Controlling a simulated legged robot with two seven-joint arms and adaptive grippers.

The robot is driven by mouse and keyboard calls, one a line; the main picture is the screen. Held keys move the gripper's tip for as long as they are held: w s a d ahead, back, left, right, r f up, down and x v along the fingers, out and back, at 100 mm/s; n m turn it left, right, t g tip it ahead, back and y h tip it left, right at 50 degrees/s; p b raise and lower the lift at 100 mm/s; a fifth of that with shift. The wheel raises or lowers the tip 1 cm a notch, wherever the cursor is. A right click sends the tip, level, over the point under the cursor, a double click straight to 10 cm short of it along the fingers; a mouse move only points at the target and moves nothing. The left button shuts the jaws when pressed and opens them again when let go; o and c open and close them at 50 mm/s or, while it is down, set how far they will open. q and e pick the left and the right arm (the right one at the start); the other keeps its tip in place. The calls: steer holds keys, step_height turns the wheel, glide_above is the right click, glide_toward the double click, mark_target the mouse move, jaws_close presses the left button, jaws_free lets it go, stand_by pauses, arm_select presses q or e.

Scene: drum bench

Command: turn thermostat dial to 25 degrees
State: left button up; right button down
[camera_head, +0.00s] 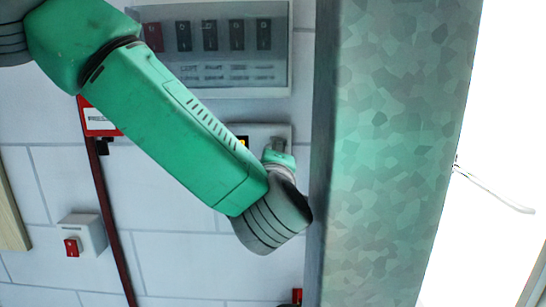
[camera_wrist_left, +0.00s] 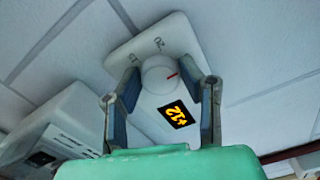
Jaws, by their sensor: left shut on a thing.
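The thermostat is a pale plate on the wall, partly hidden by my left arm in the head view (camera_head: 283,131). In the left wrist view its white round dial (camera_wrist_left: 157,76) has a red pointer mark toward the right side. Its dark display (camera_wrist_left: 176,114) shows yellow digits that look like +12, tilted in the picture. My left gripper (camera_wrist_left: 168,80) has one finger on each side of the dial and is shut on it. My right gripper is in neither view.
A covered panel with several switches (camera_head: 212,48) is above the thermostat. A large mottled green-grey column (camera_head: 395,150) stands close on the right. A small box with a red switch (camera_head: 88,232) and a dark red pipe (camera_head: 111,215) are at left.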

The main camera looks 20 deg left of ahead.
arm_select(q)
steer(key=shift+f, duration=0.25)
steer(key=o, duration=1.1)
steer(key=shift+w+d, duration=0.1)
steer(key=shift+w, duration=0.05)
steer(key=shift+r, duration=0.1)
